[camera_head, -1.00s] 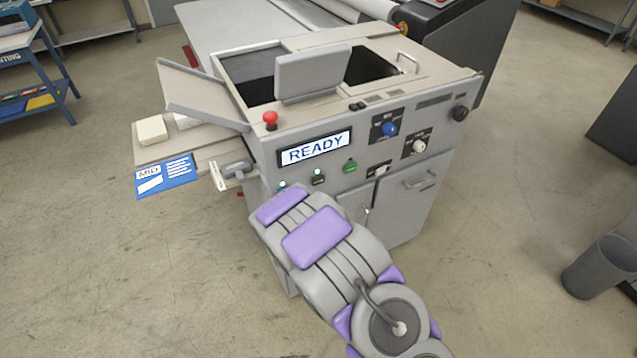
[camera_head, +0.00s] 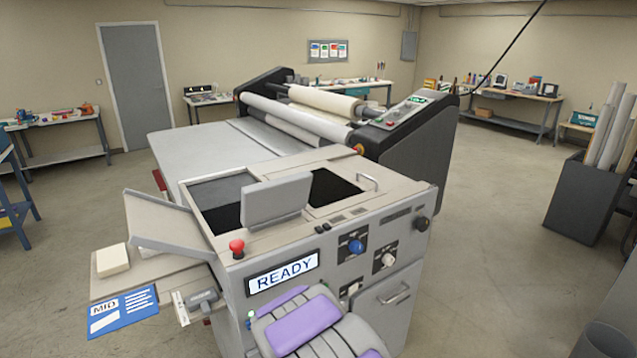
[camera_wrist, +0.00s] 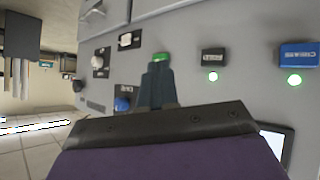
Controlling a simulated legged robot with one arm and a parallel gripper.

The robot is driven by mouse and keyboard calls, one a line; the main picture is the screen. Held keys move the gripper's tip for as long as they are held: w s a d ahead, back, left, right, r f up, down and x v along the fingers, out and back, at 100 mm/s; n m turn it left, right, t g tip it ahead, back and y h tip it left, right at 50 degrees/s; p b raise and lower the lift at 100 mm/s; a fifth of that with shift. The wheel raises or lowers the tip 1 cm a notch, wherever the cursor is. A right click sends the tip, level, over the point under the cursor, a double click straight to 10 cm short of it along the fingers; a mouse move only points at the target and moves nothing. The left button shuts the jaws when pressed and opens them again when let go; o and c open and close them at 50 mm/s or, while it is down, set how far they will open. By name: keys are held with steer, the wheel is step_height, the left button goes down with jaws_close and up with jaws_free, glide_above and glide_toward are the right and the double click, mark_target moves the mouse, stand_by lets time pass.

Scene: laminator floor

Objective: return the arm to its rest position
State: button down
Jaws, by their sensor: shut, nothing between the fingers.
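My gripper (camera_wrist: 158,82) shows in the wrist view with its dark fingers together and nothing between them. The fingertips are right at a green button (camera_wrist: 161,57) on the machine's front panel; I cannot tell whether they touch it. My grey and purple arm rises at the bottom of the head view and hides part of the panel; the gripper itself is not visible there. The grey machine (camera_head: 290,240) stands in front of me, and its display (camera_head: 284,272) reads READY.
The panel carries a blue knob (camera_head: 356,246), a white knob (camera_head: 387,260), a red mushroom button (camera_head: 237,249) and a handle (camera_head: 395,294). A side shelf with a blue MID card (camera_head: 122,312) juts out left. A dark bin of rolls (camera_head: 583,200) stands right; floor between is clear.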

steer(key=s+d+r+g, duration=0.4)
steer(key=s+d+r, duration=0.1)
steer(key=s, duration=1)
steer(key=s+d+r+m+g, duration=0.1)
steer(key=s+d+r+g, duration=0.3)
steer(key=s, duration=1.1)
steer(key=s+d+r+m+g+y, duration=0.1)
steer(key=s+d+r+g, duration=0.3)
steer(key=s+r, duration=0.5)
steer(key=s+d, duration=0.1)
steer(key=s, duration=0.5)
steer(key=shift+d, duration=0.4)
steer(key=shift+w, duration=0.1)
